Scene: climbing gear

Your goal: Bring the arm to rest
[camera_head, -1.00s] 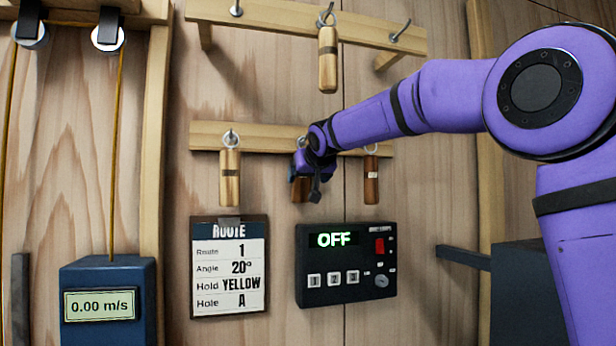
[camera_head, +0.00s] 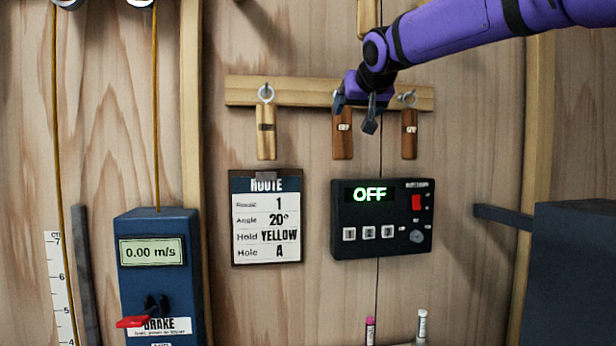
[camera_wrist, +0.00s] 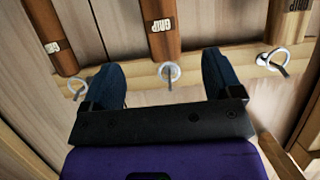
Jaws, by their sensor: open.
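My gripper (camera_head: 356,106) is in front of the lower wooden peg rail (camera_head: 306,92), at its middle hook. In the wrist view my gripper (camera_wrist: 160,80) is open, its two dark fingers apart. The middle hook's ring (camera_wrist: 168,72) shows between the fingers, and nothing is clamped. A reddish-brown wooden grip (camera_head: 342,138) hangs at that middle place; its top is hidden by my gripper. It also shows in the wrist view (camera_wrist: 158,12). My purple arm reaches in from the upper right.
A light wooden grip (camera_head: 266,135) hangs left and a reddish-brown one (camera_head: 409,138) close on the right. Below are the route card (camera_head: 266,252) and a control box (camera_head: 344,200) reading OFF. A blue brake unit (camera_head: 135,223) stands left, a dark block (camera_head: 575,270) right.

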